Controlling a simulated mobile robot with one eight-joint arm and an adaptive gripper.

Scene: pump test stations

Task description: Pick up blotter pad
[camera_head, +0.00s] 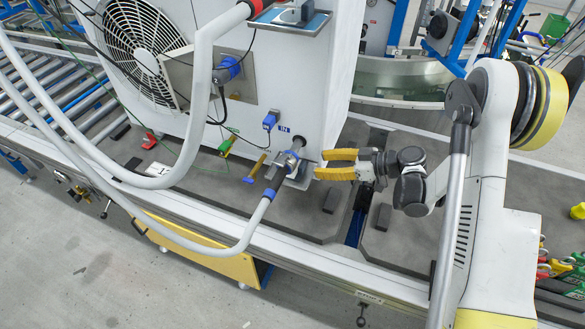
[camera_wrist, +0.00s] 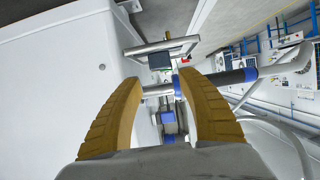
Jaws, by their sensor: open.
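I cannot tell for certain which thing is the blotter pad. In the wrist view, my gripper (camera_wrist: 160,80) is spread, with a metal pipe with blue collars (camera_wrist: 158,91) beyond the fingers.
A thick white hose (camera_head: 236,235) loops from a blue-collared fitting (camera_head: 285,163) just left of my gripper. The grey deck (camera_head: 400,240) below my gripper is mostly clear.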

